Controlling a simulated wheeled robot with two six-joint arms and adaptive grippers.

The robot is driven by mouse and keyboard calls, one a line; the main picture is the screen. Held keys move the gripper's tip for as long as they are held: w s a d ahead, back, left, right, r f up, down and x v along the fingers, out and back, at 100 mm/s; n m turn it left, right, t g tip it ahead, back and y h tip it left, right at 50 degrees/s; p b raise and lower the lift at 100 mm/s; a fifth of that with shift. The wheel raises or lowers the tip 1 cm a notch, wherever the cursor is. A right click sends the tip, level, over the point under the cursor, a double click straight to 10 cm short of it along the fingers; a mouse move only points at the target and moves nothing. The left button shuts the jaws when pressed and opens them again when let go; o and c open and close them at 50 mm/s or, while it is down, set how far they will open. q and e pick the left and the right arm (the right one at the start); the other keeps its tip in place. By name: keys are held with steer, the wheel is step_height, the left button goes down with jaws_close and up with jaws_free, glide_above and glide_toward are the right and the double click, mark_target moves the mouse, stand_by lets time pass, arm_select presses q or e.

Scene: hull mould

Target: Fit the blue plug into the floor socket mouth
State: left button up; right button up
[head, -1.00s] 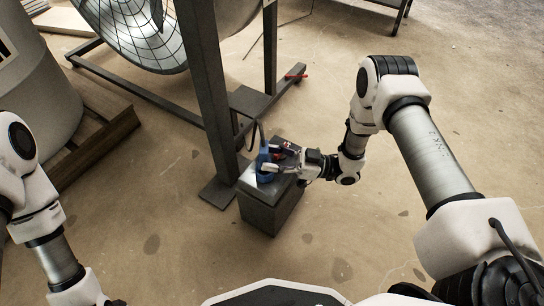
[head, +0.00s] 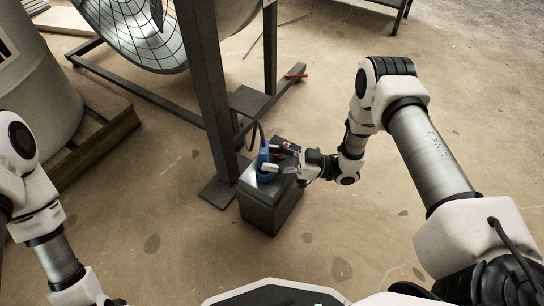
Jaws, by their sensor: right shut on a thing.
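The blue plug (head: 264,166) is at the top of a grey metal box (head: 270,213) that stands on the floor. A dark cable rises from the plug and bends toward the steel frame. My right gripper (head: 275,160) is shut on the plug from the right side, with its fingers around the blue body. The socket mouth is hidden by the plug and fingers, so I cannot tell how deep the plug sits. My left arm (head: 45,215) comes in at the left edge, and its gripper is out of the picture.
A dark steel frame post (head: 207,90) stands just left of the box, with a foot plate on the floor. A gridded mould (head: 130,35) hangs above. A grey drum (head: 40,90) on a wooden pallet (head: 105,135) is at left. A red object (head: 296,76) lies on the frame's rail. Floor at right is clear.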

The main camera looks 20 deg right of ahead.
mark_target(272, 175)
steer(key=shift+f+b, duration=1.3)
steer(key=shift+f, duration=0.65)
steer(key=o, duration=1.3)
steer(key=shift+d, duration=0.1)
steer(key=v, duration=1.1)
steer(key=shift+s+d, duration=0.25)
steer(key=shift+d, duration=0.05)
steer(key=shift+f, duration=0.15)
